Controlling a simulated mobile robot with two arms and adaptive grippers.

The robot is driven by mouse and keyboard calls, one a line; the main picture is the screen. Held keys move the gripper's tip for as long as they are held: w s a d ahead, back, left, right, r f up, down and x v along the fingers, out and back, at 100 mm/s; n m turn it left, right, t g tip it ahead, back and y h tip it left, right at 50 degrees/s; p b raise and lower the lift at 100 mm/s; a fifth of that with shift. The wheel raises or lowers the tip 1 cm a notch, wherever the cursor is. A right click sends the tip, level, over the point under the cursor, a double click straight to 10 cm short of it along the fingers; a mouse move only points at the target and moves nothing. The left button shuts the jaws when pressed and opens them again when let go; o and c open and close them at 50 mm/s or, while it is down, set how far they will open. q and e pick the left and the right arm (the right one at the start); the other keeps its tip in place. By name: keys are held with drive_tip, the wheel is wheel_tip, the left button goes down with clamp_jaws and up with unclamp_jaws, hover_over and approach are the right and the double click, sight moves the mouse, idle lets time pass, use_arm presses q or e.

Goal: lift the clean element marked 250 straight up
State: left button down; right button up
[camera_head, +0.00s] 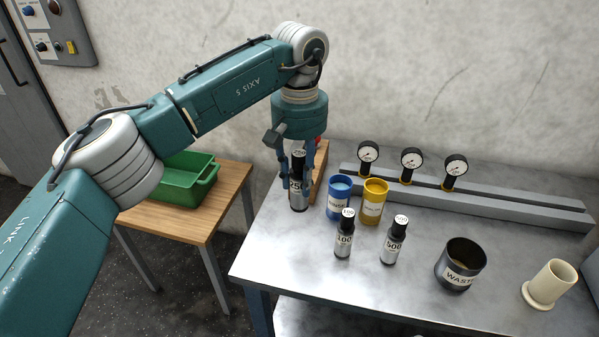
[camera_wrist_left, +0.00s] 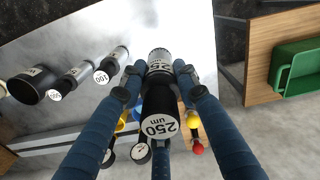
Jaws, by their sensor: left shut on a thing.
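The element marked 250 (camera_head: 299,196) is a dark and silver cylinder with a white label and a round white top mark. It is upright over the left part of the metal table (camera_head: 290,255). My left gripper (camera_head: 296,180) points down and is shut around it. My right gripper is not in view.
Blue (camera_head: 337,200) and yellow (camera_head: 373,203) cups stand close to the right of the held element. A black waste cup (camera_head: 460,265) and cream tube (camera_head: 550,284) stand farther right. Gauges (camera_head: 411,163) line the back rail. A green bin (camera_head: 184,180) sits on a wooden table left.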

sight(299, 203)
use_arm(q)
drive_tip(key=shift+f+b, duration=1.75)
drive_tip(key=shift+f, duration=2.15)
wheel_tip(299, 203, down, 2)
drive_tip(key=shift+f+b, duration=0.15)
drive_tip(key=shift+b, duration=0.45)
